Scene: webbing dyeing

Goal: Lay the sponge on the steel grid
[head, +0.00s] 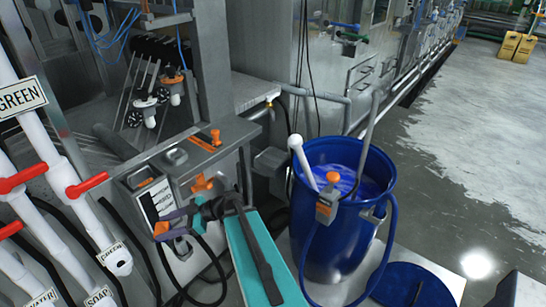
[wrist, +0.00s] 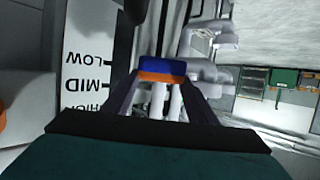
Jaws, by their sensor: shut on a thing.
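My gripper (head: 178,224) is shut on a small block, blue on one side and orange on the other, which I take as the sponge (wrist: 162,70). In the wrist view the block sits between the two dark fingertips. In the head view the sponge (head: 162,229) shows as a small orange and blue patch at the gripper's end, in front of the grey machine. The gripper is partly hidden by its own dark wrist. I cannot pick out the steel grid with certainty in either view.
A blue barrel (head: 350,225) of blue liquid stands right of my arm, with hoses and a white-tipped rod. White pipes with red valves (head: 88,184) stand left. A LOW/MID label (wrist: 88,80) is close beside the gripper. Open floor (head: 470,130) lies far right.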

